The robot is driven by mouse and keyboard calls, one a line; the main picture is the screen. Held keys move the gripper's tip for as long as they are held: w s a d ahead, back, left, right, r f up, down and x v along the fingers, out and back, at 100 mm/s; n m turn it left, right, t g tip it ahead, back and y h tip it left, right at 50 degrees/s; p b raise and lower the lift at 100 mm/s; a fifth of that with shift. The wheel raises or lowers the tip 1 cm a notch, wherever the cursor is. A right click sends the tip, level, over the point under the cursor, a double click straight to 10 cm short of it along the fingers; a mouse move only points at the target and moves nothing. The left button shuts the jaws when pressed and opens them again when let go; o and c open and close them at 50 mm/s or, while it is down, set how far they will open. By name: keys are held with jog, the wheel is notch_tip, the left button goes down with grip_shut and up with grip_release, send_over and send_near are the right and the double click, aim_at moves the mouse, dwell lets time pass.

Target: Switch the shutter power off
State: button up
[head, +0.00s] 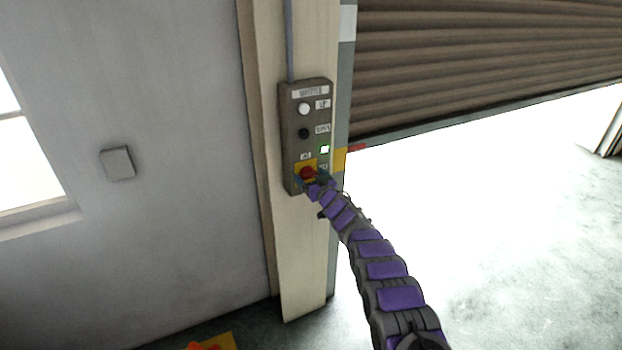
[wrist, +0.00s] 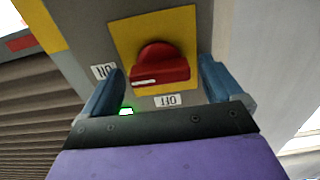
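The shutter control box (head: 291,130) is mounted on the cream pillar in the head view. Its power switch is a red rotary knob (head: 307,173) on a yellow plate near the bottom. The wrist view shows the knob (wrist: 160,62) close up, with a white mark on its lower left edge, and the yellow plate (wrist: 186,25) behind it. My gripper (wrist: 162,72) is open, one blue finger on each side of the knob, with visible gaps. In the head view my gripper (head: 318,183) is at the box's lower end. A green light (head: 324,149) is lit.
The box also has a white button (head: 303,109) and a black button (head: 304,133). The brown shutter (head: 450,60) is partly raised over a bright opening. A small grey wall box (head: 117,163) is at left. An orange object (head: 212,344) shows at the bottom edge.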

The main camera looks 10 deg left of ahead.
jog(key=c, duration=1)
jog(key=shift+r+n, duration=0.1)
jog(key=shift+n, duration=0.2)
jog(key=n, duration=0.3)
jog(key=shift+s+n+b, duration=0.1)
jog(key=shift+n+b, duration=0.2)
jog(key=shift+b, duration=0.1)
jog(key=n+b, duration=0.2)
jog(key=n, duration=0.2)
jog(key=shift+a+n, duration=0.1)
jog(key=shift+n, duration=0.2)
jog(key=n+b, duration=0.1)
jog(key=n, duration=0.1)
jog(key=n+b, duration=0.2)
jog(key=shift+f+n, duration=0.2)
jog(key=shift+n, duration=0.1)
jog(key=shift+s+f+n+b, duration=0.1)
jog(key=shift+n+b, duration=1.3)
jog(key=shift+n, duration=0.9)
jog(key=shift+a, duration=0.1)
